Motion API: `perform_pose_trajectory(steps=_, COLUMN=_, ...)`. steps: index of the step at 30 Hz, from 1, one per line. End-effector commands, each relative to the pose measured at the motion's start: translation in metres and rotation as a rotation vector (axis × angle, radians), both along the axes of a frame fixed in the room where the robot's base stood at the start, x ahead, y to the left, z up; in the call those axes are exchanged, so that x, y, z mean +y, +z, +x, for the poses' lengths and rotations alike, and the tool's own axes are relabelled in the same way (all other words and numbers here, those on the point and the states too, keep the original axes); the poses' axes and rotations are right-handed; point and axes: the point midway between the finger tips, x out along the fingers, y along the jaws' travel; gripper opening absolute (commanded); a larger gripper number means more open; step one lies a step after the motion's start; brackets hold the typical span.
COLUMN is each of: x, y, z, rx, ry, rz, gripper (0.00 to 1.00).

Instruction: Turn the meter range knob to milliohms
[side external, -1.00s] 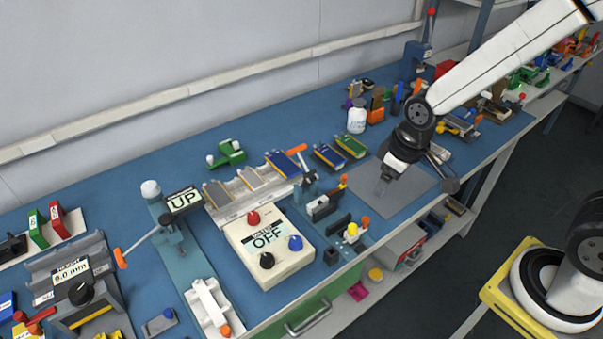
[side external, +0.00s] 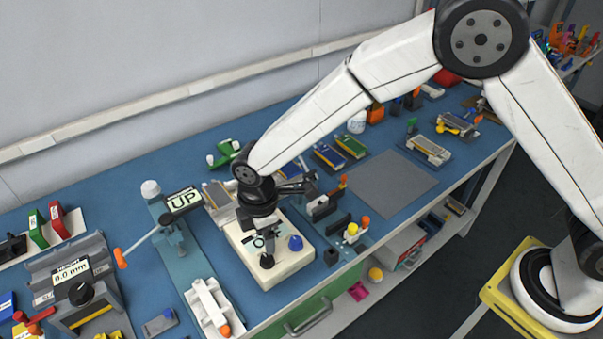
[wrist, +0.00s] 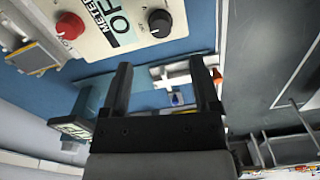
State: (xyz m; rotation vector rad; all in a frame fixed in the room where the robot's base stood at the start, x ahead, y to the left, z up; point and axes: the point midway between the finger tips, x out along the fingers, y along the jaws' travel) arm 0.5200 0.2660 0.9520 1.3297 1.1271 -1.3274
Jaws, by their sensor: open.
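The meter (side external: 296,258) is a cream box with a black knob (side external: 267,261) at its front corner and a blue knob (side external: 296,243) to the right. It also shows at the top of the wrist view, with a red knob (wrist: 68,27), the black knob (wrist: 160,22) and a display (wrist: 120,20) reading OFF. My gripper (side external: 262,238) is over the meter near the black knob and covers the red knob and much of the display in the side view. In the wrist view my gripper (wrist: 162,72) has its fingers wide apart with nothing between them. I cannot tell which knob is the range knob.
A white fixture with an orange tip (side external: 210,305) lies front left. Small fixtures (side external: 322,207) stand close on the right. A grey mat (side external: 395,186) is bare.

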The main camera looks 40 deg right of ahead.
Motion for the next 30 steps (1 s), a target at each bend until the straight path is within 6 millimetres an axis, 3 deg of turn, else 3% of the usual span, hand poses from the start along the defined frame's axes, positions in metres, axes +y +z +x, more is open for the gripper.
perform_pose_trajectory(steps=14, x=0.002, y=-0.014, z=0.000, rx=0.003, ry=0.008, rz=-0.001, gripper=0.79)
perform_pose_trajectory(steps=30, x=0.002, y=-0.070, z=0.000, rx=0.001, ry=0.008, rz=0.000, gripper=0.79)
